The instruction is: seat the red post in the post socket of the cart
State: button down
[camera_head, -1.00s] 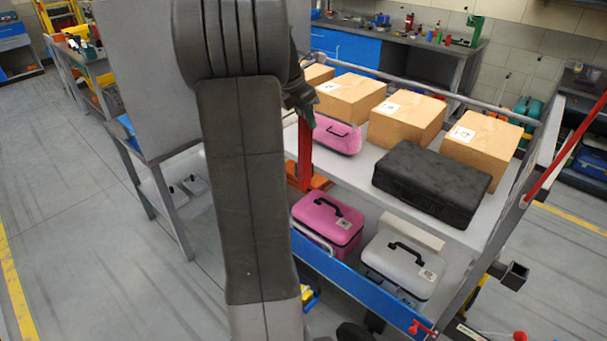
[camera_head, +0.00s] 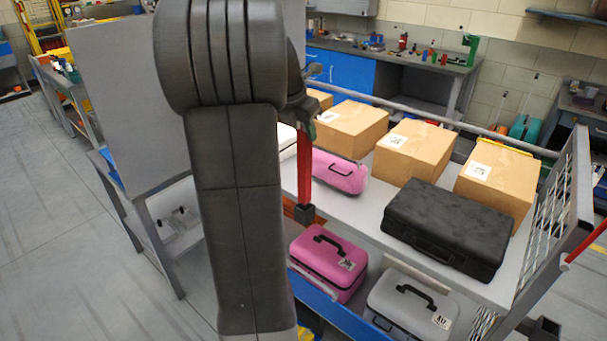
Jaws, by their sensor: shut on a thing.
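The red post (camera_head: 304,170) hangs upright below my gripper (camera_head: 303,118), with a dark square block at its lower end. My gripper is shut on the post's top, partly hidden behind my arm. An orange stand (camera_head: 289,207) shows behind the post's foot, mostly covered by my arm and the post. The cart (camera_head: 370,215) is a grey shelf with a mesh end panel at right. A dark square socket (camera_head: 541,329) sticks out at the cart's near right corner, cut by the bottom edge; its opening is only partly visible. The post is far to its left.
Cardboard boxes (camera_head: 413,150), a pink case (camera_head: 339,172) and a black case (camera_head: 446,229) stand on the upper shelf. Magenta (camera_head: 328,262) and grey (camera_head: 412,304) cases sit below. A red handle bar (camera_head: 586,246) juts out at right. Floor at left is clear.

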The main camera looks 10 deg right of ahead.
jog(key=shift+f, duration=3.4)
jog(key=c, duration=1.1)
grip_release()
jog(key=shift+f, duration=0.1)
jog(key=shift+a+r, duration=0.1)
jog(key=shift+r, duration=0.3)
send_near(304, 150)
jog(key=shift+w, duration=0.65)
